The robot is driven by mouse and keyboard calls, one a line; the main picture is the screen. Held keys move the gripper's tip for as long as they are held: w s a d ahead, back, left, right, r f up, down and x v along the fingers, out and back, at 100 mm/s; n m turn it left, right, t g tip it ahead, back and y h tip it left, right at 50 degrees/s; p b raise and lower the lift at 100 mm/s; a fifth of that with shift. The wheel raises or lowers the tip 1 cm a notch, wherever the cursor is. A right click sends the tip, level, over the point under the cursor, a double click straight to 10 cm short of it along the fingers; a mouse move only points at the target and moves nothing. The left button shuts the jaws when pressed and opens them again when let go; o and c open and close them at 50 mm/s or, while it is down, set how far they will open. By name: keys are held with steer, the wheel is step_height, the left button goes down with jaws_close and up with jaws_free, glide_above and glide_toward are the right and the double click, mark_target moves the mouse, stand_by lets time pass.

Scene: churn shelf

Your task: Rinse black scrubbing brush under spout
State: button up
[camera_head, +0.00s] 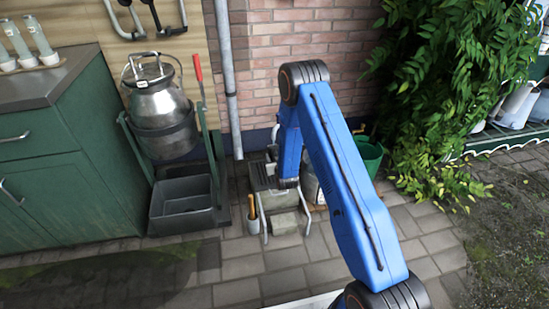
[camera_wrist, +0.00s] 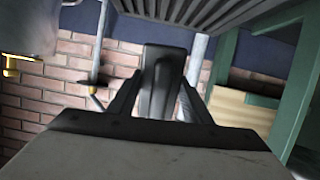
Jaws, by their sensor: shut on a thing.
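The black scrubbing brush (camera_wrist: 162,85) is between my two dark fingers in the wrist view, which looks upside down. My gripper (camera_wrist: 160,98) is shut on it and holds it clear of the wall. In the head view my arm's end (camera_head: 288,183) is low by the grey slatted stand; the brush cannot be made out there. A brass tap (camera_wrist: 10,66) on a grey metal vessel (camera_wrist: 25,25) shows at the wrist view's left edge. A thin pipe with a hooked end (camera_wrist: 97,82) is nearer the brush; I cannot tell which is the spout. No water shows.
The slatted stand (camera_head: 263,180) is at the wall's foot, with a cup (camera_head: 253,217) left of it. A churn (camera_head: 158,100) hangs in a green frame above dark tubs (camera_head: 182,205). A green bucket (camera_head: 370,158) is right of my arm. Paving in front is clear.

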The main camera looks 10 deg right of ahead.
steer(key=shift+s, duration=0.1)
steer(key=f+v, duration=0.2)
steer(key=v, duration=1.1)
steer(key=shift+s, duration=0.7)
